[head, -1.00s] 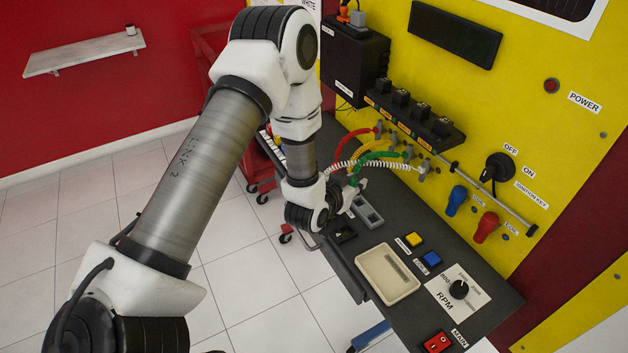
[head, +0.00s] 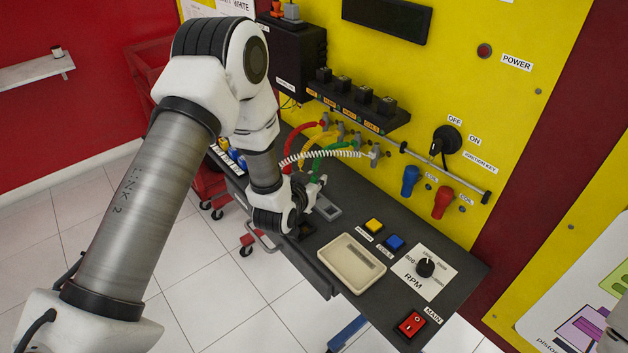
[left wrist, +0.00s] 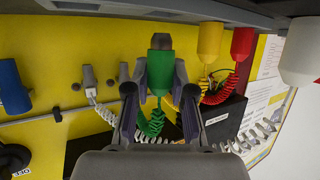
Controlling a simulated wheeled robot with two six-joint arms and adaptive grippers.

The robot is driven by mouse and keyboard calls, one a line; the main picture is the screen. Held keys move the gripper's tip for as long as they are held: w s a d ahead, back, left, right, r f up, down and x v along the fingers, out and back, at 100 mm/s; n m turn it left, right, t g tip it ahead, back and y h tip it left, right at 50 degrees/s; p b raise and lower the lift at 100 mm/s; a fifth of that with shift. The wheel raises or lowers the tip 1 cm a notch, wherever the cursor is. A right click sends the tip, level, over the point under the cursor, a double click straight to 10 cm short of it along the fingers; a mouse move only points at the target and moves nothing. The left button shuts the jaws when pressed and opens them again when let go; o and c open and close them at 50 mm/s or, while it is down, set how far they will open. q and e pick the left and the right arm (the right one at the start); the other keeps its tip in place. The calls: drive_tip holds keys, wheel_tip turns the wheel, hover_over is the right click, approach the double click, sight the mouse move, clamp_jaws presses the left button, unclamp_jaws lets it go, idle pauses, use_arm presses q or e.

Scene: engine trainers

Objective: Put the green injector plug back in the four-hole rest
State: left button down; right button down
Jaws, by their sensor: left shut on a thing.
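The green injector plug (left wrist: 160,68) is between the two fingers of my left gripper (left wrist: 157,88), which is shut on it. Its green coiled cord trails behind it. In the head view the green plug (head: 316,184) shows small beside my left gripper (head: 307,193), low over the bench. A grey block with dark recesses (head: 327,208), which looks like the four-hole rest, lies just right of the gripper, partly hidden by it. I cannot tell whether the plug touches it. Yellow (left wrist: 210,38), red (left wrist: 242,42) and white (left wrist: 301,50) plugs show apart from the gripper.
The dark bench (head: 440,290) carries a cream tray (head: 352,262), yellow (head: 374,225) and blue (head: 395,242) buttons, an RPM dial (head: 425,267) and a red main switch (head: 411,323). Red, yellow, green and white cords arch from the yellow panel (head: 470,90) close behind the gripper.

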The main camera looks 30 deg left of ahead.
use_arm(q)
drive_tip(key=shift+s+f, duration=0.25)
drive_tip(key=shift+f, duration=0.4)
drive_tip(key=c, duration=1.2)
unclamp_jaws()
drive_tip(key=shift+s, duration=0.1)
drive_tip(key=shift+s+r+p, duration=0.5)
drive_tip(key=shift+s+r, duration=0.05)
drive_tip(key=shift+r, duration=0.05)
drive_tip(key=shift+s+d+r+p, duration=0.15)
drive_tip(key=shift+s+r+p, duration=0.3)
drive_tip(key=shift+s+r, duration=0.6)
drive_tip(key=shift+f, duration=0.25)
